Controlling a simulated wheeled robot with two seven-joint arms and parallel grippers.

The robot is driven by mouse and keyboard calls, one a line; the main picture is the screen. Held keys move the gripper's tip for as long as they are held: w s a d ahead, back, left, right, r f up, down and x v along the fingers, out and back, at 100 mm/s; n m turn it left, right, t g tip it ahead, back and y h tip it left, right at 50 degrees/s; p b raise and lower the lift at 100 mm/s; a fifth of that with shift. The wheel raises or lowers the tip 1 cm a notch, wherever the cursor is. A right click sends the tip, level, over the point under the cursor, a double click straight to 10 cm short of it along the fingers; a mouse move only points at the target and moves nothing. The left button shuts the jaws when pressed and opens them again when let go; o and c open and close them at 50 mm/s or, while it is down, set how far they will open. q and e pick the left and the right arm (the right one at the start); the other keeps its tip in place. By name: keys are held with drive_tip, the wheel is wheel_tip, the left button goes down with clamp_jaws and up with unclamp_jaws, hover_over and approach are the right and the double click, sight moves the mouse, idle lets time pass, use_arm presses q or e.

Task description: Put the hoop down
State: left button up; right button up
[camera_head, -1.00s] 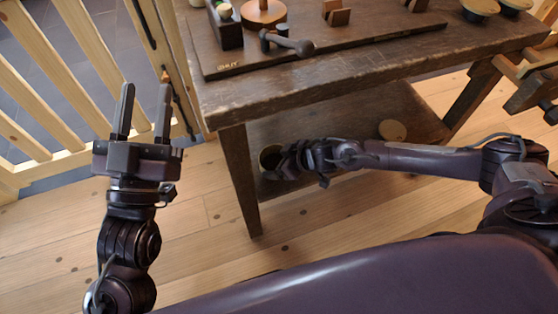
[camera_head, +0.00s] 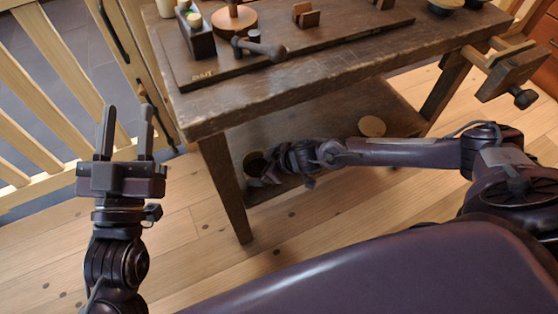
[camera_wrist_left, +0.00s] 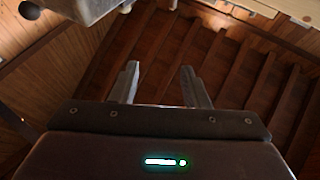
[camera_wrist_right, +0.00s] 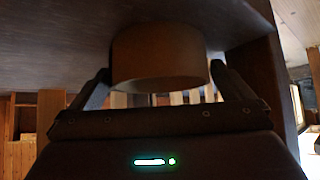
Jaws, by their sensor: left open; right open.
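The hoop, a brown ring with a dark opening, shows in the head view (camera_head: 249,160) at the left end of the bench's lower shelf (camera_head: 312,112). In the right wrist view the hoop (camera_wrist_right: 158,55) sits between the spread fingers of my right gripper (camera_wrist_right: 160,85), against the dark board surface. My right gripper (camera_head: 266,176) reaches in under the bench top at the hoop; its fingers are hard to make out in the head view. My left gripper (camera_head: 127,132) is open and empty, left of the bench, and also empty in the left wrist view (camera_wrist_left: 160,85).
A pale round disc (camera_head: 372,126) lies on the lower shelf, right of the hoop. The bench top (camera_head: 330,82) is close above my right arm, and a bench leg (camera_head: 225,190) stands in front. A wooden railing (camera_head: 45,105) is beside my left gripper.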

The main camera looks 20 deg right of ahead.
drive_tip(key=p+v, duration=0.1)
drive_tip(key=v, duration=0.2)
drive_tip(key=shift+r, duration=0.1)
use_arm(q)
wheel_tip(320, 180, down, 16)
drive_tip(key=s+g+y+p, duration=0.1)
drive_tip(key=g+y, duration=0.2)
drive_tip(key=g, duration=0.5)
use_arm(e)
drive_tip(key=v, duration=0.3)
use_arm(q)
drive_tip(key=s+a+f+g+y+p, duration=0.1)
drive_tip(key=s+f+g+y+p, duration=0.1)
drive_tip(key=s+f+g, duration=0.5)
drive_tip(key=shift+s+a+f+y, duration=0.25)
drive_tip(key=shift+s+f+y, duration=0.15)
drive_tip(key=shift+s+f, duration=1.55)
use_arm(e)
drive_tip(key=shift+v, duration=2.7)
use_arm(q)
drive_tip(key=shift+w+f, duration=0.4)
drive_tip(key=shift+w, duration=0.05)
